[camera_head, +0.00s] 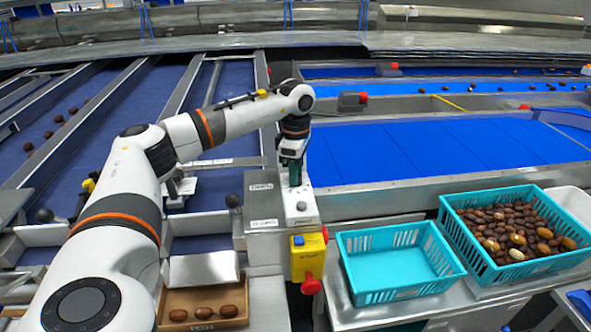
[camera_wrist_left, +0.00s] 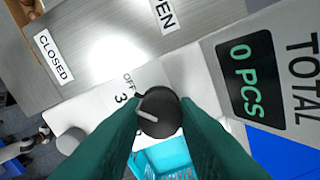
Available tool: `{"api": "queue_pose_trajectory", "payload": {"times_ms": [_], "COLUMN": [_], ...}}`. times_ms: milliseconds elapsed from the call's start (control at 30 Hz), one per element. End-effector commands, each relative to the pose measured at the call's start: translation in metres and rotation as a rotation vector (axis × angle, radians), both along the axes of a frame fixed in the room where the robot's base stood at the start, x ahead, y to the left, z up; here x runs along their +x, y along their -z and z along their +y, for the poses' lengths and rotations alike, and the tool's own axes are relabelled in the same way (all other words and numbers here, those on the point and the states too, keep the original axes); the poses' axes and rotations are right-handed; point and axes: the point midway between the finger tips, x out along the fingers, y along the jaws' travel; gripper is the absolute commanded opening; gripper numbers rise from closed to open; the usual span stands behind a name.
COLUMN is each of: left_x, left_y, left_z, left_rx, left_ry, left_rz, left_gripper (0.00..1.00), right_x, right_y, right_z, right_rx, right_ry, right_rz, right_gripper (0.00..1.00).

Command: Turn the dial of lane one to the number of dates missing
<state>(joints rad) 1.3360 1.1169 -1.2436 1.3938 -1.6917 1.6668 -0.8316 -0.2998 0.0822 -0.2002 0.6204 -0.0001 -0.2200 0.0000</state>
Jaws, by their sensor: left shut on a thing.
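My left gripper (camera_head: 294,181) points down onto the white control box (camera_head: 301,212) in the head view. In the left wrist view its green fingers (camera_wrist_left: 160,118) are shut on a round black dial (camera_wrist_left: 160,110) with a pale pointer mark. The labels "OFF" and "3" show on the panel beside the dial; other numbers are hidden. A brown carton (camera_head: 176,295) at the bottom of the head view holds three dates (camera_head: 203,312) in a row; its near part is cut off by the frame. My right gripper is not in view.
A display (camera_wrist_left: 251,79) reads "0 PCS" next to "TOTAL". A yellow box with a red button (camera_head: 310,285) stands just before the control box. An empty turquoise crate (camera_head: 400,262) and a crate of dates (camera_head: 480,268) stand right. Loose dates lie on the left blue lane.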

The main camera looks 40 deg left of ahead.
Motion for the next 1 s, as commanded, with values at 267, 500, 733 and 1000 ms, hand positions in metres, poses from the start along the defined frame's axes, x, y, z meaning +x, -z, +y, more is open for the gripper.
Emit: {"api": "queue_pose_trajectory", "payload": {"times_ms": [267, 500, 733, 1000], "left_x": [0.0005, 0.0006, 0.0008, 0.0009], "left_y": [-0.0013, -0.0012, -0.0015, -0.0016], "left_z": [-0.0004, -0.0001, 0.0001, 0.0002], "left_rx": [-0.001, 0.0, 0.0, 0.0], "left_ry": [-0.16, -0.226, -0.239, -0.238], "left_rz": [-0.002, -0.003, -0.004, -0.004], "left_gripper": [0.04, 0.04, 0.04, 0.34], "right_x": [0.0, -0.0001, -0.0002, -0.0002], "right_y": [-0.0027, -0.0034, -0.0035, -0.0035], "right_z": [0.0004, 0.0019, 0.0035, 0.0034], "right_rx": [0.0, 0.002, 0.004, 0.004], "right_ry": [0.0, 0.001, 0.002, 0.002], "right_rz": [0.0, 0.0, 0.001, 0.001], "right_gripper": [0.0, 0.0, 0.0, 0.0]}}
